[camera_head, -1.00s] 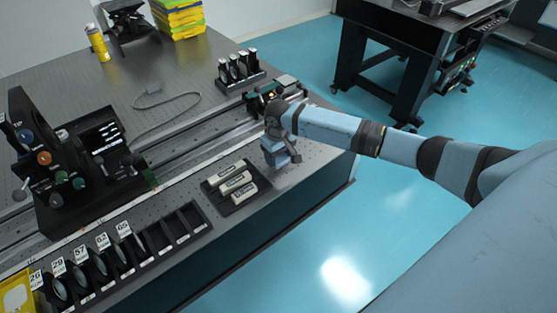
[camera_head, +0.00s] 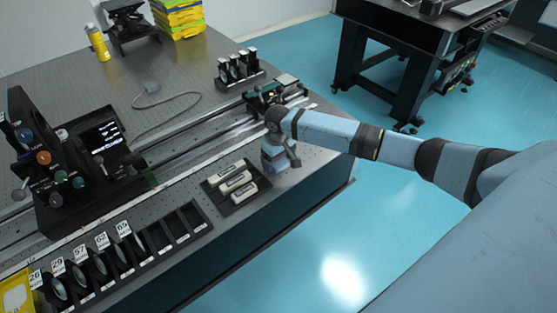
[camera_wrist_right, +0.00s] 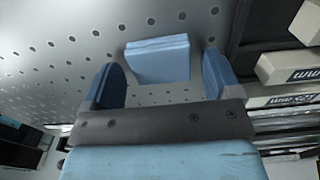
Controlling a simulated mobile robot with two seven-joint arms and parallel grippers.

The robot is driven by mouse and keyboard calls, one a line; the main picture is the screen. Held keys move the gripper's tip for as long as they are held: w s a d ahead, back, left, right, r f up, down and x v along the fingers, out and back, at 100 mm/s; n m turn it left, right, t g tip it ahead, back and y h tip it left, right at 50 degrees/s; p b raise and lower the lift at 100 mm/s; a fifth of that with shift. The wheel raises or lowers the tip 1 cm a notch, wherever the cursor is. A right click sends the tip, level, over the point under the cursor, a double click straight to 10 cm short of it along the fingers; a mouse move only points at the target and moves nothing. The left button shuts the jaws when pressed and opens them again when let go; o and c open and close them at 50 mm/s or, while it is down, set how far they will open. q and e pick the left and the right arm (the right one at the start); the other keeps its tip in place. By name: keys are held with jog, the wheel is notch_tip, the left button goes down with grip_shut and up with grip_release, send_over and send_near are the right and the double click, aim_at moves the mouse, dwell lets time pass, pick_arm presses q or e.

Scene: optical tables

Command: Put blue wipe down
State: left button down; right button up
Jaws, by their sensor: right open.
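The blue wipe (camera_wrist_right: 158,60) is a folded light-blue block in the right wrist view. It lies on the perforated table top (camera_wrist_right: 60,70), between and just beyond the fingertips of my right gripper (camera_wrist_right: 163,75). The two fingers stand apart, with a gap on each side of the wipe. In the head view my right gripper (camera_head: 280,160) points down near the table's front edge, right of the tray of white boxes. The wipe cannot be made out there. My left gripper is not in view.
A dark tray (camera_head: 212,190) with white labelled boxes (camera_head: 233,183) lies close to the left of my right gripper. A rail (camera_head: 190,142) runs behind it. A slotted rack (camera_head: 160,250) of numbered round optics stands at the front left.

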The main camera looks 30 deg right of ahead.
aim_at(278, 161)
notch_tip(278, 161, up, 12)
jog(key=shift+p, duration=0.3)
dwell(0.4)
